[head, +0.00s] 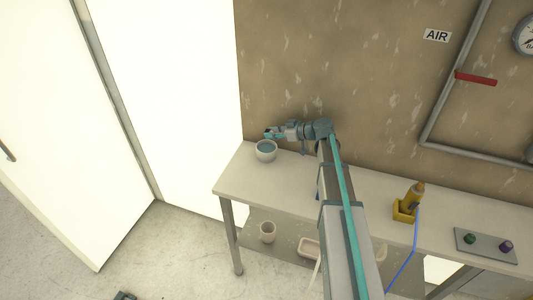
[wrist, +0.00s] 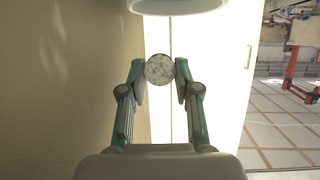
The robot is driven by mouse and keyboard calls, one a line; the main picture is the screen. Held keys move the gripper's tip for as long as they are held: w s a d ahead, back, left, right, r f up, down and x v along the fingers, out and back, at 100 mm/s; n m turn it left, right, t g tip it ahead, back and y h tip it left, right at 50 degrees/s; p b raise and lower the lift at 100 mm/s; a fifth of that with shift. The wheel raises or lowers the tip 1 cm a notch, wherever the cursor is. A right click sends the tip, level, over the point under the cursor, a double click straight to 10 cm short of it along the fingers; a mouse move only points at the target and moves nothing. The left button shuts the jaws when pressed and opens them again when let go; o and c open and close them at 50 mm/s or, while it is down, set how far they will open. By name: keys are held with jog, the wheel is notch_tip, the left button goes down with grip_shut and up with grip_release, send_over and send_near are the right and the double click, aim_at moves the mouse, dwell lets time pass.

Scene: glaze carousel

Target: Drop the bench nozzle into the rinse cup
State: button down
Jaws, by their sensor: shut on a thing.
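The bench nozzle (wrist: 160,69) shows end-on in the wrist view as a round, speckled grey disc between the fingertips. My gripper (head: 269,133) is shut on it. In the head view my gripper is above the back part of the rinse cup, and the nozzle is too small to make out clearly. The rinse cup (head: 266,157) is a round white cup with blue-grey inside, standing upright on the bench's left end. A pale curved rim (wrist: 178,8), likely the cup's, crosses the top of the wrist view, apart from the nozzle.
The bench (head: 285,180) is clear between the cup and a yellow holder (head: 404,212) with a yellow-topped tool and blue hose. A button panel (head: 486,246) lies at right. The wall stands close behind.

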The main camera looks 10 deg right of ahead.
jog(key=c, duration=0.7)
grip_release()
jog(key=shift+c, duration=0.2)
jog(key=v, duration=1.2)
